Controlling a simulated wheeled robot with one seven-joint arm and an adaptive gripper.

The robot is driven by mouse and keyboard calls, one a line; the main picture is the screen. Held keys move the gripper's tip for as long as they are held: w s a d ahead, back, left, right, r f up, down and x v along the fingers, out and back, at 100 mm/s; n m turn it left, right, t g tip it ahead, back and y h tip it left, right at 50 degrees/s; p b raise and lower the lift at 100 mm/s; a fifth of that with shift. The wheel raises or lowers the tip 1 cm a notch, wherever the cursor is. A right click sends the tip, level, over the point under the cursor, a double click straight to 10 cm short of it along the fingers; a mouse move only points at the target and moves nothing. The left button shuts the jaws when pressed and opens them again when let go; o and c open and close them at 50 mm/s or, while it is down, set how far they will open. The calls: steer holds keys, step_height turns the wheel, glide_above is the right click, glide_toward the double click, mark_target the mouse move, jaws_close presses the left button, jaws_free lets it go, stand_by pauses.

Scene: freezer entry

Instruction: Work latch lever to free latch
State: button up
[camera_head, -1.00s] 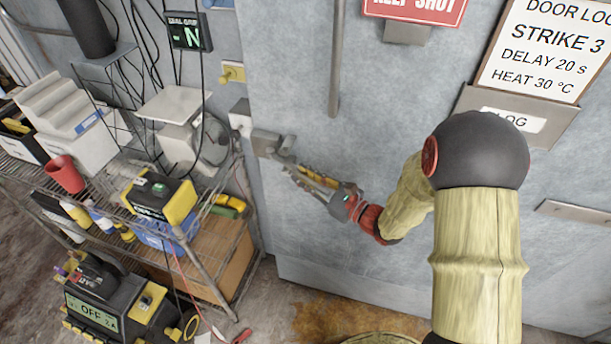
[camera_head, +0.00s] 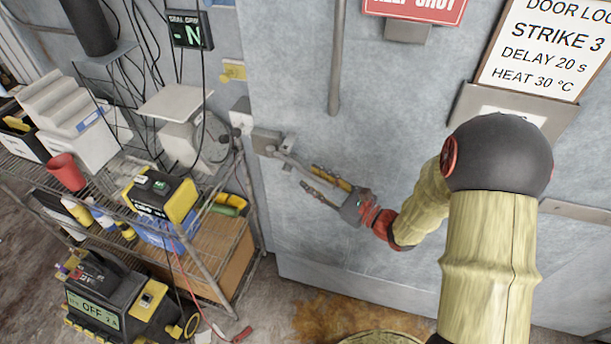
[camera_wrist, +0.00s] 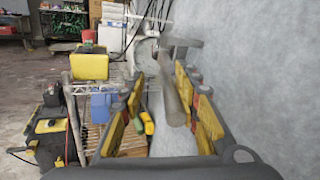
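The latch lever (camera_head: 285,158) is a grey bar running down and right from the metal latch body (camera_head: 266,142) at the left edge of the grey freezer door. My gripper (camera_head: 309,177) is at the lever's free end, its yellow-padded fingers spread apart. In the wrist view the lever (camera_wrist: 172,92) reaches in between the fingers of my open gripper (camera_wrist: 160,80), closer to the right finger. I cannot tell whether it touches that finger. The head view does not clearly show where the lever's end lies between the fingers.
A wire shelf cart (camera_head: 205,262) with a yellow-black device (camera_head: 160,195) stands left of the door. A vertical handle bar (camera_head: 335,60) is above the lever. The grey door face (camera_head: 300,235) below the lever is clear.

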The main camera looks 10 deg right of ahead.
steer(key=v, duration=0.8)
steer(key=shift+f, duration=0.3)
steer(key=shift+s, duration=0.1)
steer(key=v, duration=0.9)
steer(key=shift+d+p, duration=0.15)
steer(key=shift+p, duration=0.25)
stand_by(0.4)
steer(key=shift+w, duration=0.2)
